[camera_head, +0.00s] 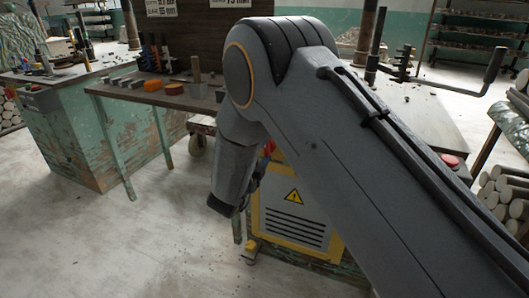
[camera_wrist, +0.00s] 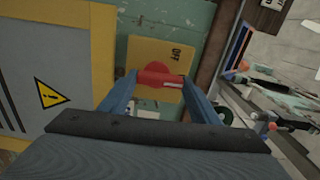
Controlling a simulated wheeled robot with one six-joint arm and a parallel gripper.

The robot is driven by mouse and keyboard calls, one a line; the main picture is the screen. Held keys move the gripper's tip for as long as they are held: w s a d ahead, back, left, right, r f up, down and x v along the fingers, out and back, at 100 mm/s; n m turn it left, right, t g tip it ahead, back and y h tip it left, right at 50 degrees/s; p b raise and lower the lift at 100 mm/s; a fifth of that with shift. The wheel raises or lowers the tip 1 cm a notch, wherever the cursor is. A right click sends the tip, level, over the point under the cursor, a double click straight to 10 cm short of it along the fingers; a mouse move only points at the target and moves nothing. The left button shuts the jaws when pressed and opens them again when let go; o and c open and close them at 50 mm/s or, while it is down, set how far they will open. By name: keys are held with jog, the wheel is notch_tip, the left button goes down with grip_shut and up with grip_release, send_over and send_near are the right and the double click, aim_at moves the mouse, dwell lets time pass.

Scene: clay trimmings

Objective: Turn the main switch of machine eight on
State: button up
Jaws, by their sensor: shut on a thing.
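The main switch has a red handle (camera_wrist: 160,80) on a yellow plate (camera_wrist: 150,54) in the wrist view. The plate carries the word OFF, which reads sideways there. In the head view my arm hides most of the switch and the fingers; only a bit of red (camera_head: 269,147) shows beside the wrist.
A grey and yellow panel with a warning triangle (camera_head: 293,197) is beside the switch; it also shows in the wrist view (camera_wrist: 50,95). A wooden table (camera_head: 150,95) with tools and blocks stands behind to the left. A green cabinet (camera_head: 85,140) is further left. The floor at front left is clear.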

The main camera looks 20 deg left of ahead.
jog(key=shift+d+m, duration=0.1)
jog(key=shift+m, duration=0.3)
jog(key=o, duration=1)
jog(key=shift+o, duration=0.2)
jog(key=s, duration=0.8)
jog(key=shift+a, duration=0.35)
jog(key=shift+w, duration=0.15)
